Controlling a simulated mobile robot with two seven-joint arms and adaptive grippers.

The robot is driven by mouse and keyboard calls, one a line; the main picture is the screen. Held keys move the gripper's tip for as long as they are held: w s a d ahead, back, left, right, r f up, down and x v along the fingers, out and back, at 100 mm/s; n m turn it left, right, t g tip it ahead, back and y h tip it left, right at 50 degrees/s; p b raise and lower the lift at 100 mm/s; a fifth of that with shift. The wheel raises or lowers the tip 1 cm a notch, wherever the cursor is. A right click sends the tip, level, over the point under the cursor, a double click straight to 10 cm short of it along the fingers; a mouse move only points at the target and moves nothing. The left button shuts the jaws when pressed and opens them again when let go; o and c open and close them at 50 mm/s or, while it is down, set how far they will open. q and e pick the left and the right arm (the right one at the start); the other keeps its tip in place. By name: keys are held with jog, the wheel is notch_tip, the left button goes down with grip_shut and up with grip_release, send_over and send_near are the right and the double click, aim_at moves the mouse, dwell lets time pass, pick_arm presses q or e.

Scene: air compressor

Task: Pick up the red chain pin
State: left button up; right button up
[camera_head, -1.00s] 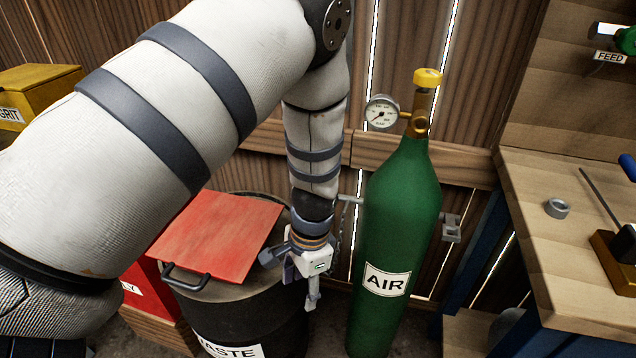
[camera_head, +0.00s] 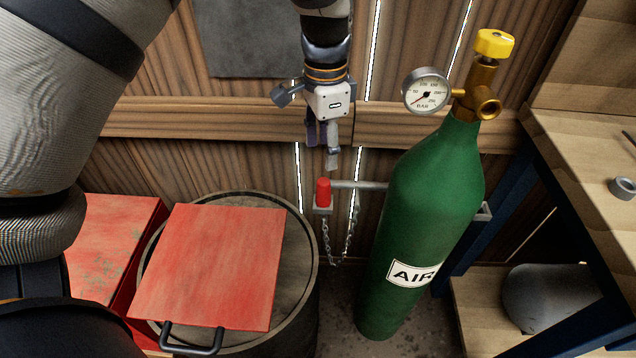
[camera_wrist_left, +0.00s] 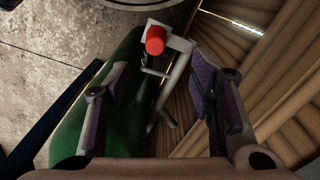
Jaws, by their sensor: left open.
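The red chain pin (camera_head: 323,192) stands upright at the left end of the grey bracket bar beside the green cylinder, with a chain hanging below it. My left gripper (camera_head: 325,160) is just above the pin, pointing down, apart from it. In the left wrist view the pin (camera_wrist_left: 155,40) shows as a red round end beyond the two purple-padded fingers, and the gripper (camera_wrist_left: 163,85) is open with nothing between its fingertips. My right gripper is not in view.
The green AIR cylinder (camera_head: 425,200) with gauge (camera_head: 427,92) and yellow knob stands right of the pin. A wooden wall (camera_head: 230,160) is behind; a workbench (camera_head: 580,150) is at right.

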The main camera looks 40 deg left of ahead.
aim_at(324, 181)
pick_arm(q)
jog(key=f, duration=0.7)
jog(key=f+b, duration=0.1)
jog(key=f, duration=0.3)
jog(key=shift+s+d+f, duration=0.15)
jog(key=shift+s+f, duration=0.15)
jog(key=shift+r, duration=0.1)
grip_shut()
